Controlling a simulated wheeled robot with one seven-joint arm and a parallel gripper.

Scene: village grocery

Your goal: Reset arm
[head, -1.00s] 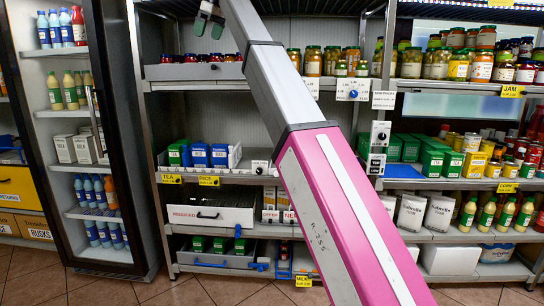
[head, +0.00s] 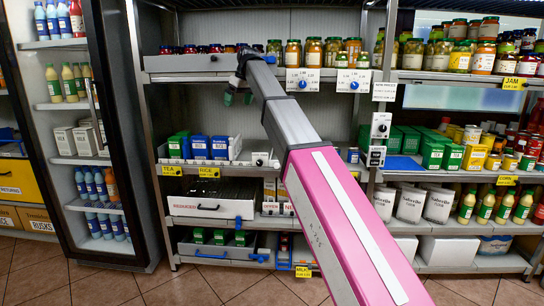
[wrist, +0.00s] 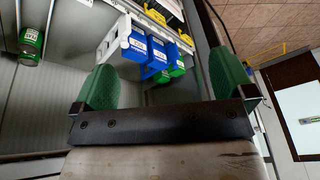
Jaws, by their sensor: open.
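My gripper (head: 238,97) shows small and dark with green fingertips in the head view, at the far end of my pink and grey arm. It hangs below the upper jar shelf, above the tea and rice boxes. In the wrist view my gripper (wrist: 165,88) has its two green fingers wide apart with nothing between them. Blue boxes (wrist: 135,42) and a green box (wrist: 177,68) appear tilted beyond the fingers, on a shelf with a white holder. A green jar or can (wrist: 31,42) shows at the upper left.
Blue rice boxes (head: 210,148) and green tea boxes (head: 179,146) stand on the middle shelf. Jars (head: 314,51) line the upper shelf. A glass-door fridge (head: 125,150) stands left. A drawer marked reduced (head: 211,207) lies below. The tiled floor (head: 115,288) in front is clear.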

